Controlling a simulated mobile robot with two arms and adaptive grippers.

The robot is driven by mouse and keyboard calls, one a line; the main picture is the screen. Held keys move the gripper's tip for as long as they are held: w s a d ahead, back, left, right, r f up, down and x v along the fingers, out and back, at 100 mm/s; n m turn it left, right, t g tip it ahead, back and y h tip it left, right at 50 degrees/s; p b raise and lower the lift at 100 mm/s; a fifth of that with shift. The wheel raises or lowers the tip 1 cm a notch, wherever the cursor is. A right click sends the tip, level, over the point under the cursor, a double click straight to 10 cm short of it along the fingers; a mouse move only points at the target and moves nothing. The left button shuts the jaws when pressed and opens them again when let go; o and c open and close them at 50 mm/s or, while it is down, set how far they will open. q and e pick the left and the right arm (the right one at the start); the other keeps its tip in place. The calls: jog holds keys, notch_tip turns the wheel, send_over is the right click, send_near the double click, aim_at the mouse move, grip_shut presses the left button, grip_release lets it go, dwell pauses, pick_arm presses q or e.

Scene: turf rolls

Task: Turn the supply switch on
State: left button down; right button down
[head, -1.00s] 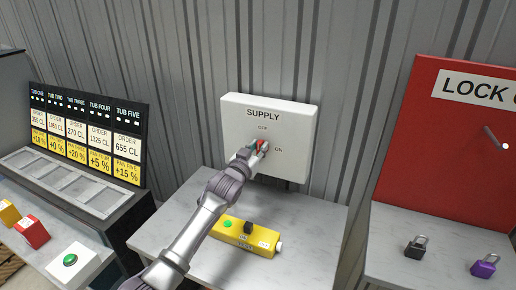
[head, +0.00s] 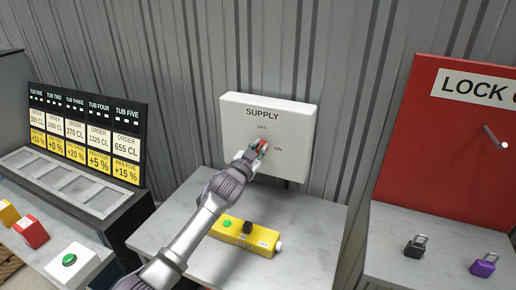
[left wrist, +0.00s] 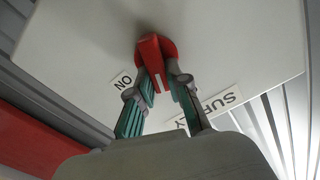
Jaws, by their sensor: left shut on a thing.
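The white supply box (head: 290,115) hangs on the wall, with OFF above its switch and ON to the right. The red switch handle (left wrist: 152,52) shows in the left wrist view, with a white mark on its near end. My left gripper (head: 260,147) is shut on this handle, one finger on each side, as the left wrist view (left wrist: 167,88) also shows. The ON label (left wrist: 122,82) lies left of the fingers there. The OFF label is mostly hidden there by the gripper. I cannot tell the handle's exact setting. My right gripper is not in view.
A yellow control box (head: 245,237) with a green button and black knob lies on the table (head: 300,215) below. A red lockout board (head: 440,150) stands at right, with black (head: 415,246) and purple (head: 485,265) padlocks before it. An order panel (head: 85,130) stands at left.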

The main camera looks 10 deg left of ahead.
pick_arm(q)
jog(key=shift+s+d+f+m, duration=0.15)
jog(key=shift+f+m, duration=0.1)
jog(key=shift+m, duration=1.95)
jog(key=shift+w+d+f+m, duration=0.1)
jog(key=shift+d+f+m, duration=0.1)
jog(key=shift+m, duration=2)
jog(key=shift+s+d+f+m, duration=0.1)
jog(key=shift+f+m, duration=0.15)
jog(key=shift+m, duration=2.25)
jog(key=c, duration=1.1)
grip_release()
jog(key=s, duration=0.4)
jog(key=s+a, duration=0.1)
jog(key=s, duration=0.2)
jog(key=s+a, duration=0.1)
jog(key=s, duration=0.3)
jog(key=shift+s+a, duration=0.15)
jog(key=shift+s, duration=0.2)
